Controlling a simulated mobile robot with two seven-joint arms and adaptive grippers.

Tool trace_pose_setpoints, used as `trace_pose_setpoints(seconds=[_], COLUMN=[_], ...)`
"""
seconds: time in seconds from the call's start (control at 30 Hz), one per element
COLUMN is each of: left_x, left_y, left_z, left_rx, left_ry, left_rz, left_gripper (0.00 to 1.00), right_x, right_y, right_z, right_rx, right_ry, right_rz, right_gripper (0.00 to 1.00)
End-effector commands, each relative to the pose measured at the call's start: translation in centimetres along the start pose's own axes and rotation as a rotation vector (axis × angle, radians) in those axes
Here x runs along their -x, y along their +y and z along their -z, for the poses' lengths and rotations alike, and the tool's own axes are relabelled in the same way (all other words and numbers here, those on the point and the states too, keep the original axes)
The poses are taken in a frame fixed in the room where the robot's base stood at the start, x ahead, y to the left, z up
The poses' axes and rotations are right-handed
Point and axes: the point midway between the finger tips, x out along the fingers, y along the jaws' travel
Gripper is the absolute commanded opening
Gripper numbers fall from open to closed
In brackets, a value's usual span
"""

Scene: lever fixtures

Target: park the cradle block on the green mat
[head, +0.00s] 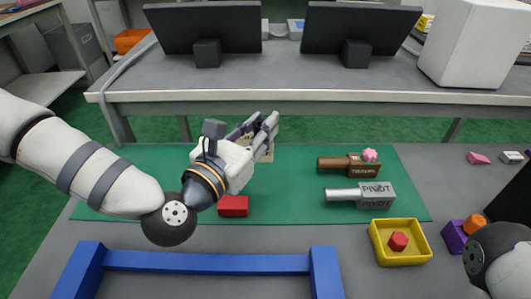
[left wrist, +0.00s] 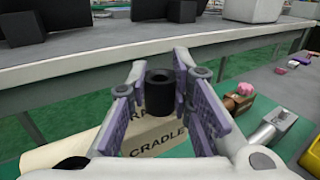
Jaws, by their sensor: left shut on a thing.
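The cradle block is a pale beige block marked CRADLE, with an upright black post (left wrist: 159,92) on it. In the left wrist view its labelled face (left wrist: 160,147) shows below my fingers, and a pale round bar (left wrist: 62,152) reaches left. My left gripper (head: 266,127) is shut on the block at the black post, its purple pads on either side. In the head view the gripper hides most of the block (head: 267,153). The green mat (head: 300,219) lies beneath; I cannot tell whether the block touches it. My right gripper is out of view.
On the mat are a red block (head: 233,206), a brown lever block (head: 350,166) with a pink piece, and a grey PIVOT block (head: 373,196). A yellow tray (head: 421,255) holds a red piece. A blue frame (head: 208,262) stands in front. Monitors stand on a desk (head: 280,85) behind.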

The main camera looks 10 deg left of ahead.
Motion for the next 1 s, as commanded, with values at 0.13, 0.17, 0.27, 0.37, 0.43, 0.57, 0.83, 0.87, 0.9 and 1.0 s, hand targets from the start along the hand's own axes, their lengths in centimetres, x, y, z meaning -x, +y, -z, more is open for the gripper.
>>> trace_pose_setpoints(seconds=[0.13,0.17,0.27,0.37,0.43,0.57,0.83,0.87,0.9,1.0], left_x=[-2.7,-3.1,-3.9,-4.5,-4.6,-4.5,-4.5,-4.5,-4.5,-4.5], left_y=[1.2,1.4,1.8,2.1,2.1,2.1,2.1,2.1,2.1,2.1], left_z=[3.8,4.2,5.2,6.0,7.3,9.1,9.3,9.4,9.4,9.3], left_rx=[-0.002,-0.003,0.0,-0.001,-0.001,0.0,0.002,0.002,0.002,0.001], left_ry=[0.004,0.002,0.001,0.001,0.004,0.001,0.0,0.001,0.001,0.0], left_rz=[0.0,0.0,0.001,0.001,0.002,0.001,0.001,0.001,0.001,0.001], left_gripper=[0.0,0.0,0.0,0.0,0.0,0.0,0.0,0.0,0.24,0.4], right_x=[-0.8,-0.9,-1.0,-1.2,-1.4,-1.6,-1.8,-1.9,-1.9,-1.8], right_y=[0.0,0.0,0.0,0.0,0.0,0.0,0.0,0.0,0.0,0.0], right_z=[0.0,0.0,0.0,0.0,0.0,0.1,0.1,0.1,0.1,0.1], right_rx=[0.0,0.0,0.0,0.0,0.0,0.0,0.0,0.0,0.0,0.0], right_ry=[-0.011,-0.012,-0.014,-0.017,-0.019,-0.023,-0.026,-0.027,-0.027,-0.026], right_rz=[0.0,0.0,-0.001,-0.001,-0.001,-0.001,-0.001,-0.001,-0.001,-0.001], right_gripper=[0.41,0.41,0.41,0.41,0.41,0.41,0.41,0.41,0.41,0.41])
